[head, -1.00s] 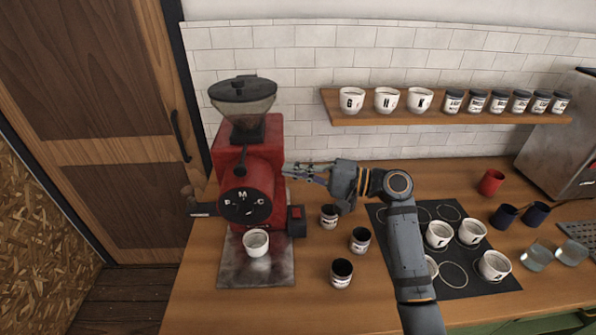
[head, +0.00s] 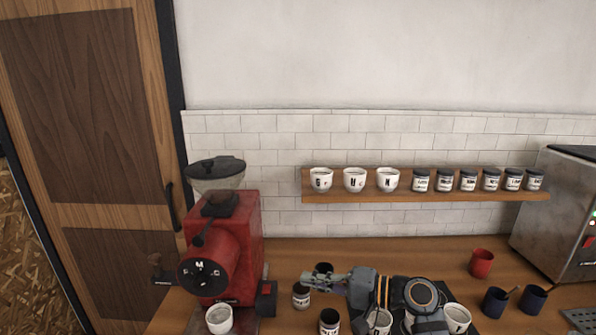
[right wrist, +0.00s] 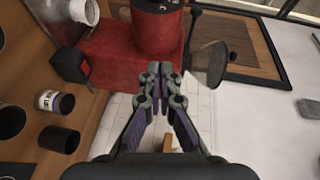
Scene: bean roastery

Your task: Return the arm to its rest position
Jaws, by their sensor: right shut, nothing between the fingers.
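My right gripper (head: 306,277) is shut and empty, with its fingers pointing left toward the red grinder (head: 236,240). It is apart from the grinder, above the counter and in front of the dark tins as I see it. In the right wrist view the closed fingertips (right wrist: 160,70) show nothing between them, with the red grinder (right wrist: 128,52) beyond. My right arm's wrist and joints are low in the head view, partly covering the white cups behind. My left gripper is not in view.
A white cup (head: 219,319) sits at the grinder's front. Dark tins (head: 301,296) stand near my right gripper. A wall shelf (head: 400,196) holds white cups and labelled jars. A red cup (head: 481,263), blue cups and a steel machine (head: 565,215) are at right.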

